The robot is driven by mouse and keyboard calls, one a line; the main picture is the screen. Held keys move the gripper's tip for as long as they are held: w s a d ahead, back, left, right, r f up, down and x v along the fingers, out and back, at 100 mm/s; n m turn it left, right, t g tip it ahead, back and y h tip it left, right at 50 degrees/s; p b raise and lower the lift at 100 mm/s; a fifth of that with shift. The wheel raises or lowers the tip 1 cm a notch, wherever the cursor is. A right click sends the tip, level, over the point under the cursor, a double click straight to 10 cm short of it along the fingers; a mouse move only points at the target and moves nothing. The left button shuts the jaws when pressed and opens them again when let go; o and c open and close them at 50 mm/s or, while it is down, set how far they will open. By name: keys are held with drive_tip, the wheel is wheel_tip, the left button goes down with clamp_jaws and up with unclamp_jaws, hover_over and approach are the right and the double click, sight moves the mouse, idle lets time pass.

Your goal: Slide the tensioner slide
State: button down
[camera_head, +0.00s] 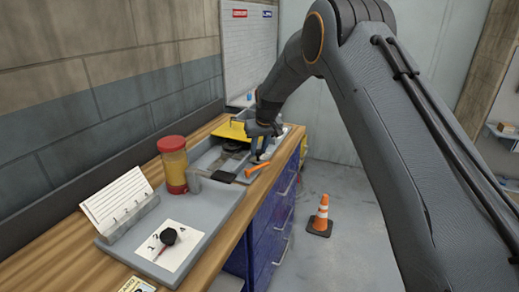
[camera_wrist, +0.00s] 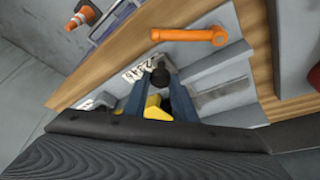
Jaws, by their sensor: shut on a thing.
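My gripper (camera_wrist: 160,98) shows in the wrist view as two blue-grey fingers closed around a black knob (camera_wrist: 160,72). The knob appears to belong to the tensioner slide, on a grey plate with printed markings beside it. A yellow part (camera_wrist: 154,106) shows between the fingers, nearer the camera. In the head view my gripper (camera_head: 259,153) reaches down to the fixture at the far end of the bench, and the knob is hidden there. The slide's track is mostly hidden.
An orange handle (camera_wrist: 188,35) lies close beside the gripper. A yellow plate (camera_head: 232,130) stands behind it. A traffic cone (camera_head: 321,217) stands on the floor.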

drive_tip(key=c, duration=1.6)
unclamp_jaws()
drive_tip(key=shift+a, duration=0.1)
drive_tip(key=shift+o, duration=0.7)
drive_tip(key=b+v, duration=0.2)
drive_tip(key=v, duration=0.5)
drive_tip(key=shift+d+r, duration=0.2)
drive_tip(key=shift+r, duration=0.15)
drive_tip(key=shift+s, duration=0.1)
drive_tip(key=s+d+f+m+g+h, duration=0.1)
drive_tip(key=s+d+f+m, duration=0.15)
drive_tip(key=s+d, duration=1.5)
drive_tip(key=s+d+f+m, duration=0.1)
drive_tip(key=s+d+f, duration=0.1)
drive_tip(key=s, duration=0.9)
drive_tip(key=s+d+f+m+g, duration=0.1)
drive_tip(key=s+d, duration=0.3)
drive_tip(key=s, duration=0.8)
drive_tip(key=shift+s+f+g+h, duration=0.2)
drive_tip(key=shift+f+g+h, duration=0.15)
drive_tip(key=shift+f, duration=0.3)
